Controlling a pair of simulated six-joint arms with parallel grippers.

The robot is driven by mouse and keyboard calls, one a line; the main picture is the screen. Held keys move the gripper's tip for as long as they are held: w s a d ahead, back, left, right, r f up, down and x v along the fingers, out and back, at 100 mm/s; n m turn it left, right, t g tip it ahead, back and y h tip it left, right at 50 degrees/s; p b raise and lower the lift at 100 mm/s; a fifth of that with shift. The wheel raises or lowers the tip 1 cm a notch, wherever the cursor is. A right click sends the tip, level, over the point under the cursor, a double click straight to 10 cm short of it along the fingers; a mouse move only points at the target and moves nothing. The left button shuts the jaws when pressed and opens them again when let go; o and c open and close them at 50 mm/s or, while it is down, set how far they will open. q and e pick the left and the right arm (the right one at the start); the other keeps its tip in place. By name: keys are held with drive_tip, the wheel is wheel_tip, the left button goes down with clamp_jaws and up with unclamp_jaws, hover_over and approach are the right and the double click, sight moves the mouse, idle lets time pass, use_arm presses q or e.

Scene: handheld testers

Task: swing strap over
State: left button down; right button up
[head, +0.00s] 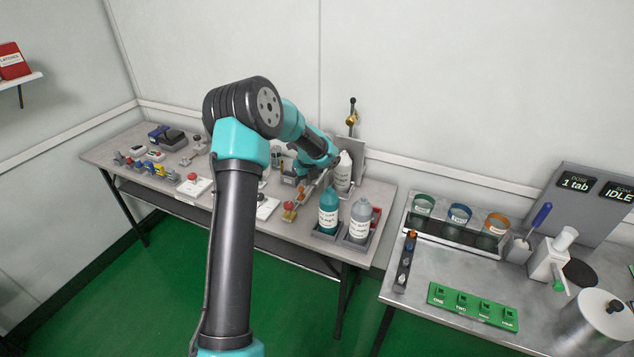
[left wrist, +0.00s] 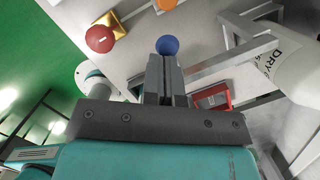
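My left gripper (left wrist: 166,62) points down at the bench in the left wrist view, its two fingers close together. A blue ball knob (left wrist: 168,46) shows right at the fingertips; I cannot tell whether they touch it, and nothing clearly sits between them. A flat grey bar (left wrist: 222,60) runs slanting just right of the fingers; I cannot tell whether it is the strap. No strap can be made out for sure. In the head view my left gripper (head: 298,176) is over the back bench, partly hidden by its own arm. My right gripper is not in view.
A red knob (left wrist: 99,39) on a yellow block and an orange knob (left wrist: 167,4) stand close by. A white bottle (head: 343,172) is right of the gripper, with teal (head: 328,210) and grey (head: 360,220) bottles in front. Small testers crowd the left bench.

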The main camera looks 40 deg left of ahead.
use_arm(q)
drive_tip(key=shift+a+f, duration=0.1)
drive_tip(key=shift+a, duration=0.35)
drive_tip(key=shift+s, duration=0.1)
drive_tip(key=shift+w, duration=0.2)
drive_tip(key=shift+w, duration=0.65)
drive_tip(key=s+d+r, duration=0.1)
drive_tip(key=d+r, duration=0.1)
drive_tip(key=r, duration=0.3)
drive_tip(key=s+d+r, duration=0.2)
drive_tip(key=r, duration=0.4)
drive_tip(key=shift+s+d+r, duration=0.15)
drive_tip(key=shift+d+r, duration=0.1)
drive_tip(key=shift+d, duration=0.05)
